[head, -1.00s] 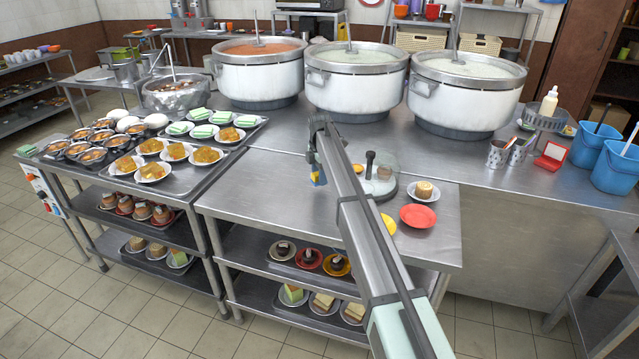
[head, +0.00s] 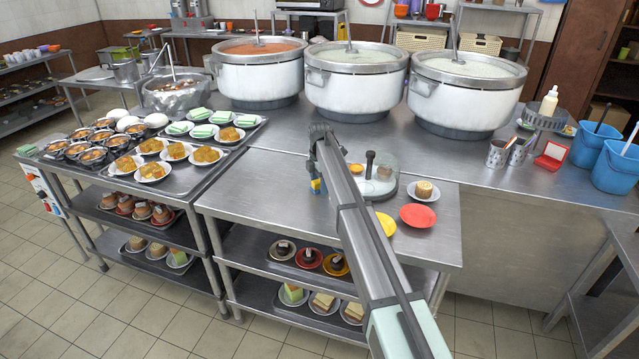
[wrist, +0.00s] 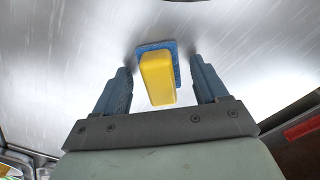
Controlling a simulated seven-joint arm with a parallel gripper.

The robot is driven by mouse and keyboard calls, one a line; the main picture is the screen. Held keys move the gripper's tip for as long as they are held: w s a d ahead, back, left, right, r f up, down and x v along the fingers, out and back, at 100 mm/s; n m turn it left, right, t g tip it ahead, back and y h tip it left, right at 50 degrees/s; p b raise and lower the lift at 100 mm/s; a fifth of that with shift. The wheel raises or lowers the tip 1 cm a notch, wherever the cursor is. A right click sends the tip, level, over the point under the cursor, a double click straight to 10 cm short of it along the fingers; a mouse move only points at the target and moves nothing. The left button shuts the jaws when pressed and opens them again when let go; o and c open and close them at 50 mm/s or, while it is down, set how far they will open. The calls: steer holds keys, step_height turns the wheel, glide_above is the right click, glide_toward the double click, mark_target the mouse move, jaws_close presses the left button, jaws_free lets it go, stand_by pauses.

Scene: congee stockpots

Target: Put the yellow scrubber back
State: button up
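The yellow scrubber (wrist: 158,80), a yellow block with a blue pad, shows in the wrist view against the shiny metal surface. My gripper (wrist: 160,67) is open, with one dark blue finger on each side of the scrubber. A narrow gap shows between the scrubber and each finger. Small blue and yellow bits show there beside the arm, too small to tell apart.
Large stockpots (head: 355,85) stand behind. A tray of dishes (head: 195,172) is on the left.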

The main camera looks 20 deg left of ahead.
mark_target(319, 181)
steer(key=shift+r, duration=0.1)
step_height(319, 181, up, 12)
stand_by(0.7)
stand_by(0.3)
